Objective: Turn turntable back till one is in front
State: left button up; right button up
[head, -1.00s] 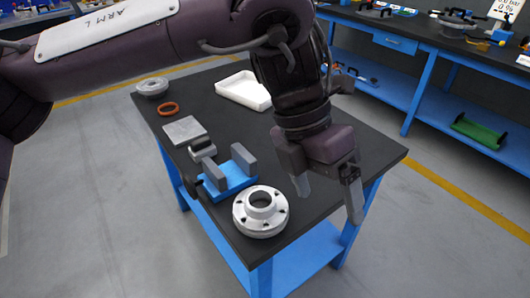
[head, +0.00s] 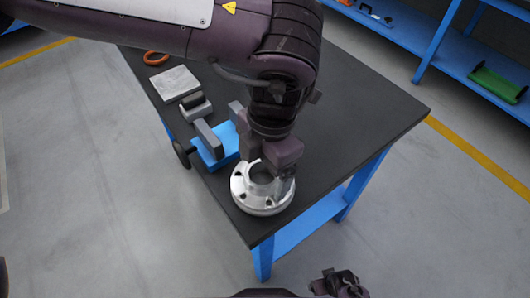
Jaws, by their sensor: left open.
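A silver flanged shell (head: 262,203) with a raised hub and bolt holes around its rim sits near the front corner of the dark table. No separate turntable can be made out under it. My left gripper (head: 270,177) points down at the shell from above, with its jaws apart. One finger is at the right side of the hub and the other is at its back left; whether they touch the hub cannot be told. The gripper hides part of the hub.
A blue vise-like fixture with grey jaws (head: 208,138) stands just behind and left of the shell. Behind it are a small grey block (head: 195,107), a grey plate (head: 175,83) and an orange ring (head: 156,58). The table's right side (head: 360,110) is clear.

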pick_arm(q)
jog(key=shift+f, duration=0.25)
jog(key=c, duration=1.8)
pick_arm(e)
jog(key=shift+r, duration=0.15)
